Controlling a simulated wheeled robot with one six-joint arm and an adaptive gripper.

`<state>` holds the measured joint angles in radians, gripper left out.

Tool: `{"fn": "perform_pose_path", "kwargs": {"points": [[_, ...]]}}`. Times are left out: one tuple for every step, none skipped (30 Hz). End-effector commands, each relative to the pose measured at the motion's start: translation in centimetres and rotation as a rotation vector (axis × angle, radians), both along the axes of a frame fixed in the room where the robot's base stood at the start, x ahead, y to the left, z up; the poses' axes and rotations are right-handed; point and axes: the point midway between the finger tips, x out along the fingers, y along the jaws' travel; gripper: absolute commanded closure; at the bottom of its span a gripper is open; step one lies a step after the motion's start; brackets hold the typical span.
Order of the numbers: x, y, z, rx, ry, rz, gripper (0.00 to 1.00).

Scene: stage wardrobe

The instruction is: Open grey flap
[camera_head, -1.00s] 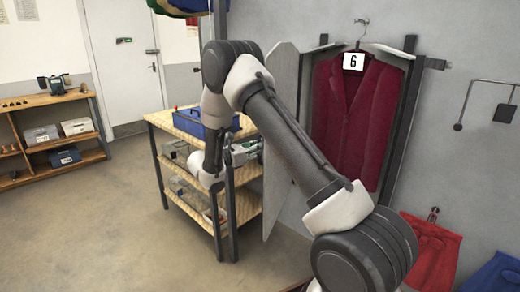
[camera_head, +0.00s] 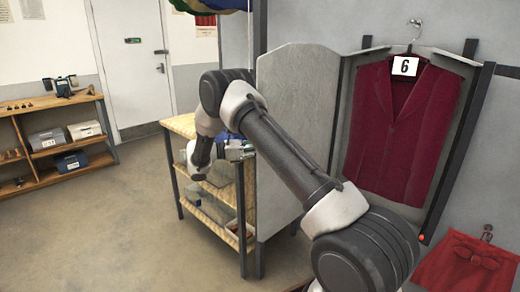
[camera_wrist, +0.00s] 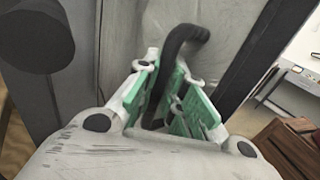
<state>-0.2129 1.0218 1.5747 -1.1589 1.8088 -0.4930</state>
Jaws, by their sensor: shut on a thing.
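The grey flap (camera_head: 296,120) is a tall panel on the left side of the alcove, standing swung out from it. Its broad face shows in the head view, and the alcove opening beside it is uncovered. My gripper (camera_head: 238,150) is at the flap's left, outer edge, partly hidden behind my arm. In the wrist view, the green-padded fingers of my gripper (camera_wrist: 178,98) are shut around a dark curved handle (camera_wrist: 186,40). The grey surface (camera_wrist: 150,25) behind the handle looks like the flap.
A dark red garment (camera_head: 405,130) with a "6" tag (camera_head: 404,66) hangs in the alcove. A wooden shelf table (camera_head: 183,126) stands close behind my gripper. A red cloth (camera_head: 465,262) hangs at lower right. Open floor (camera_head: 110,235) lies to the left.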

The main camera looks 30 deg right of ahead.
Motion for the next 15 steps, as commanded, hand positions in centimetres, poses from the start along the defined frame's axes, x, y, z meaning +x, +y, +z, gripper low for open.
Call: {"fn": "perform_pose_path", "kwargs": {"points": [[-0.02, -0.13, 0.0, 0.001, 0.002, -0.002, 1.0], [-0.02, -0.13, 0.0, 0.001, 0.002, -0.002, 1.0], [-0.03, -0.14, 0.0, 0.001, 0.002, -0.002, 1.0], [-0.02, -0.14, 0.01, 0.001, 0.002, -0.002, 1.0], [-0.02, -0.14, 0.01, 0.001, 0.002, -0.002, 1.0], [-0.02, -0.14, 0.01, 0.001, 0.002, -0.002, 1.0], [-0.02, -0.15, 0.02, 0.001, 0.002, -0.001, 1.0], [-0.02, -0.15, 0.02, 0.001, 0.002, -0.001, 0.87], [-0.02, -0.15, 0.02, 0.001, 0.002, -0.001, 0.8], [-0.02, -0.14, 0.02, 0.001, 0.002, -0.001, 0.74], [-0.01, -0.13, 0.02, 0.0, 0.001, -0.001, 0.69], [-0.01, -0.12, 0.02, 0.0, 0.001, -0.001, 0.66], [-0.01, -0.11, 0.02, 0.0, 0.001, -0.001, 0.66], [-0.01, -0.1, 0.02, 0.0, 0.001, 0.0, 0.66], [-0.01, -0.09, 0.02, 0.0, 0.001, 0.0, 0.66]]}}
